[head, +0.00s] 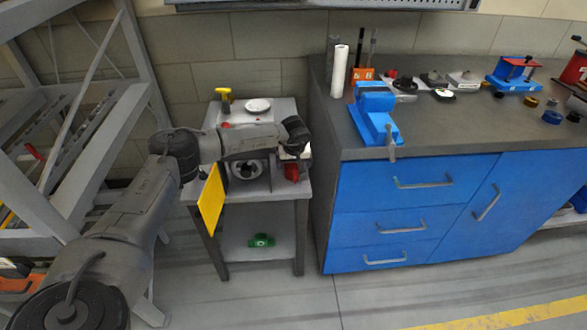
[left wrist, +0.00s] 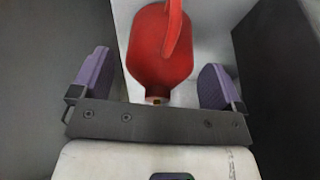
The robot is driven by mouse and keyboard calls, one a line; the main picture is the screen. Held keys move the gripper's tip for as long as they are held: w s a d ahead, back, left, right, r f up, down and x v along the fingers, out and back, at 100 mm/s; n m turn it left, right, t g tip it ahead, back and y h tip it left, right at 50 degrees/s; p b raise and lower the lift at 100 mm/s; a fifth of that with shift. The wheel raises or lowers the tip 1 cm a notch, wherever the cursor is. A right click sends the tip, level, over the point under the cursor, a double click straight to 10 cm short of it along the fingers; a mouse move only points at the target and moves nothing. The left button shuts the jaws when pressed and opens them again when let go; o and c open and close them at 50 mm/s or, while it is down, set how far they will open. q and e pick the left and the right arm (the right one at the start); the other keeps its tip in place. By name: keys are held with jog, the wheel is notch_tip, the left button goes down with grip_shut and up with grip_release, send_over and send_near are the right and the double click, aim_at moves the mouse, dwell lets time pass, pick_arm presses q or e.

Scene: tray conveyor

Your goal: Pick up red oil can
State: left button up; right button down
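The red oil can (head: 291,172) stands at the right side of the small grey side table, partly hidden by my left gripper. In the left wrist view the red oil can (left wrist: 160,50) shows its rounded red body and a curved red handle or spout. My left gripper (head: 297,152) is over the can in the head view. In the left wrist view its two purple-padded fingers (left wrist: 157,75) are spread on either side of the can, with gaps visible. My right gripper is not in view.
The side table (head: 305,188) has upright dividers and a yellow panel (head: 211,200) on its left. A green part (head: 261,240) lies on its lower shelf. A blue workbench (head: 400,195) with a vise (head: 375,112) stands close on the right. A grey rack (head: 75,130) stands left.

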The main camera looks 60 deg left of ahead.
pick_arm(q)
jog(key=c, duration=1)
